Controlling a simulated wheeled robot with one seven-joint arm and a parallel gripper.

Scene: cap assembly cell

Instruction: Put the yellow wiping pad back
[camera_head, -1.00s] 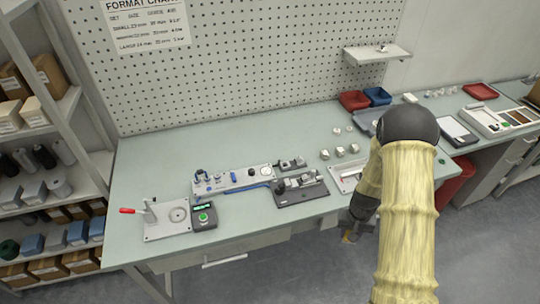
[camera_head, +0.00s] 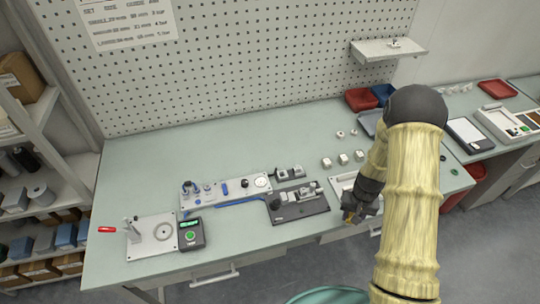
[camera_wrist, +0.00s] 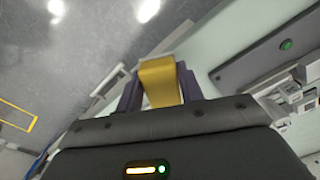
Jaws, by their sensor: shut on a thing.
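The yellow wiping pad (camera_wrist: 160,83) is between the two dark fingers of my gripper (camera_wrist: 158,92) in the wrist view, and the fingers are shut on it. I cannot tell whether the pad touches the bench.
The workbench (camera_head: 140,175) carries a lever press (camera_head: 150,232), a blue-fitted plate (camera_head: 225,190) and a dark fixture (camera_head: 298,205). A pale tray (camera_head: 340,186) lies beside my gripper. Red (camera_head: 359,99) and blue bins (camera_head: 382,94) stand behind. The bench's back left is clear.

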